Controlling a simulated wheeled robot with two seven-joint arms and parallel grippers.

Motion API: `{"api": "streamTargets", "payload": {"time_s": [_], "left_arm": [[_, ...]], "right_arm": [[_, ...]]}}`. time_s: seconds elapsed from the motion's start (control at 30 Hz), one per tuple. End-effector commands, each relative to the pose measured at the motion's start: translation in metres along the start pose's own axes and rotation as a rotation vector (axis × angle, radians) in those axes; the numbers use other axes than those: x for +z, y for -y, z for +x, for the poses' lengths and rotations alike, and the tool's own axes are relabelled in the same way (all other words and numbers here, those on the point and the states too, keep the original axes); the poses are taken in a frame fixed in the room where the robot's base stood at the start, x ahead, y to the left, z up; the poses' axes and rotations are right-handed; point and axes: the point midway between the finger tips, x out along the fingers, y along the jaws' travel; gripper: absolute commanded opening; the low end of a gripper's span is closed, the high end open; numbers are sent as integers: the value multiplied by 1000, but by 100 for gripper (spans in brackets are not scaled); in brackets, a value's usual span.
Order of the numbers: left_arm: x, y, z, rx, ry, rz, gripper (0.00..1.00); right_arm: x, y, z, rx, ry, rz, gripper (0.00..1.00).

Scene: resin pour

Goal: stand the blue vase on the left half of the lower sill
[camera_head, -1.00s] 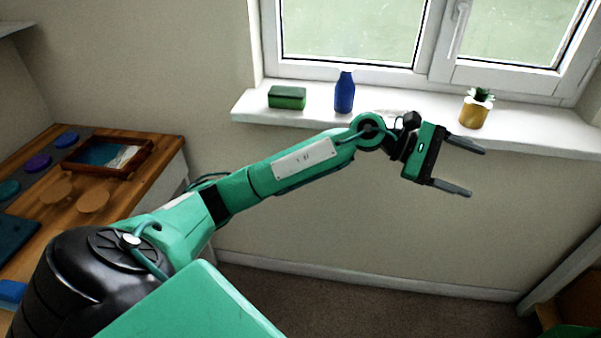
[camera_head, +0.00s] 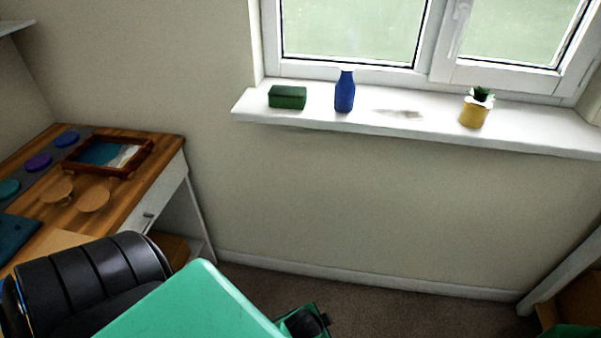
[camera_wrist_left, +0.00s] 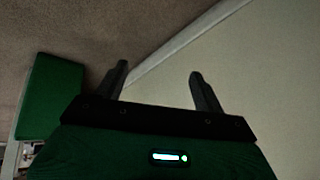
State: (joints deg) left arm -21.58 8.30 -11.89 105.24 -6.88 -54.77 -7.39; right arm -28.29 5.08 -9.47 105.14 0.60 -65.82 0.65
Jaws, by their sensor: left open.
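The blue vase (camera_head: 345,93) stands upright on the white window sill (camera_head: 290,118), in the left half of what shows of it. It is right of a green box (camera_head: 287,97) and apart from it. Nothing touches the vase from above. My left gripper is low, away from the sill; in the left wrist view its two fingers (camera_wrist_left: 157,74) are apart with nothing between them, against carpet and wall. In the head view its fingers are hidden. My right gripper is not in view.
A yellow pot with a green plant (camera_head: 474,110) stands on the sill to the right. A faint grey mark lies on the sill between vase and pot. A wooden desk (camera_head: 150,165) with a framed tray (camera_head: 108,174) and several coloured discs is at left.

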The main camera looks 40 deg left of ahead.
Motion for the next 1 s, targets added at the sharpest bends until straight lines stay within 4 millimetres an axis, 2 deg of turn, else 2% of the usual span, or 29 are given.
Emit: {"api": "streamTargets", "payload": {"time_s": [0.03, 0.1, 0.23, 0.33, 0.83, 1.0], "left_arm": [[31, -20, -2, 54, 84, -81, 70], [62, -40, -7, 109, 177, -172, 70], [92, -61, -15, 161, 275, -260, 70], [98, -65, -16, 171, 294, -280, 70], [97, -64, -16, 169, 292, -274, 70], [109, -68, -5, 169, 304, -270, 70]], "right_arm": [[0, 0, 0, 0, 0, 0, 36], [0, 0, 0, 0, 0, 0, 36], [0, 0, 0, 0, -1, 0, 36], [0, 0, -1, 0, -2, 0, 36], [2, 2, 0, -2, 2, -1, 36], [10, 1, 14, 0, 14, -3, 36]]}}
